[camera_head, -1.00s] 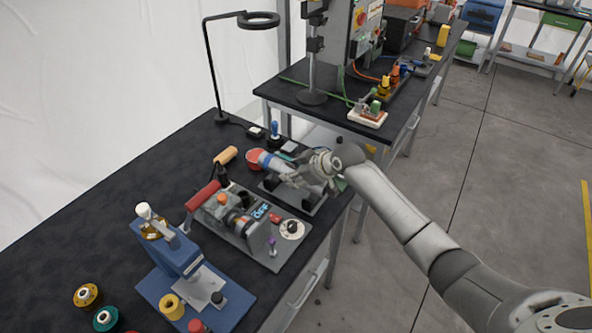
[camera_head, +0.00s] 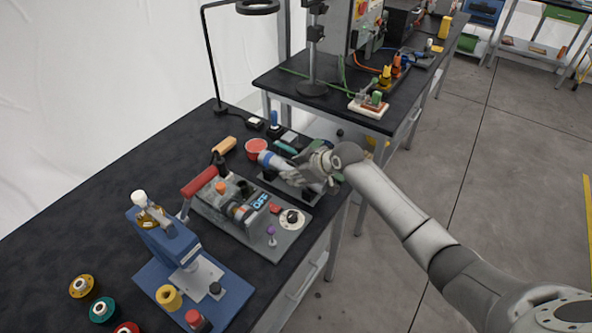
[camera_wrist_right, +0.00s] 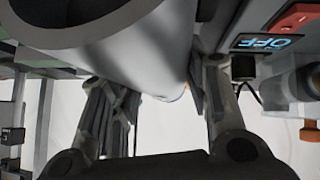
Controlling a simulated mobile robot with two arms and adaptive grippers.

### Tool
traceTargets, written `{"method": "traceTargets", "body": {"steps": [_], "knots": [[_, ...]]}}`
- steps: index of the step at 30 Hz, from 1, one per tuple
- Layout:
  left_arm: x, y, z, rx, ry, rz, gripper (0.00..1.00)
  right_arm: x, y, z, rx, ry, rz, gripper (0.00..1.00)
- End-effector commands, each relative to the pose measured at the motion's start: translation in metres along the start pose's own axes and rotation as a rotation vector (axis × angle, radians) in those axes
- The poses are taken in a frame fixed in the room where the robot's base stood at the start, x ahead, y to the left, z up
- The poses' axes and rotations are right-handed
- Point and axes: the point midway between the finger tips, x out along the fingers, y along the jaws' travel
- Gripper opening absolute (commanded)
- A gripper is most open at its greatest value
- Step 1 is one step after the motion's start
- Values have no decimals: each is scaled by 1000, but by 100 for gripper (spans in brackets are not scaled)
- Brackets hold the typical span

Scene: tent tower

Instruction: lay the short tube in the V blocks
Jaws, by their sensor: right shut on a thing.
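The short tube (camera_head: 272,161), pale grey with a blue band near its far-left end, is in my right gripper (camera_head: 300,172). The gripper is shut on it, one finger on each side. In the right wrist view, the tube (camera_wrist_right: 130,50) fills the upper middle, between the fingers of the right gripper (camera_wrist_right: 160,105). The V blocks (camera_head: 269,175) are dark and stand on a grey base beneath the tube, largely hidden by the gripper. I cannot tell whether the tube touches them. My left gripper is not in view.
A sealer-like machine with a red handle (camera_head: 199,181) stands just nearer than the blocks. A red bowl (camera_head: 256,147) and a wooden-coloured handle (camera_head: 225,145) lie beyond. A blue press (camera_head: 166,245) and several spools (camera_head: 82,287) are at the front. The left bench top is clear.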

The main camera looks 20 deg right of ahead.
Motion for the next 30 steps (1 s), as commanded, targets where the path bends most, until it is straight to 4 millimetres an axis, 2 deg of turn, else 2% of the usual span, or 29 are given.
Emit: {"method": "traceTargets", "body": {"steps": [17,18,24,30], "knots": [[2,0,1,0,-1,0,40,3,0,2,0,3,1,8],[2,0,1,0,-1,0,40,3,0,2,0,3,1,45],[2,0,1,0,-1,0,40,3,0,3,0,2,1,68],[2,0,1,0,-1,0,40,3,0,3,0,2,3,68]]}}
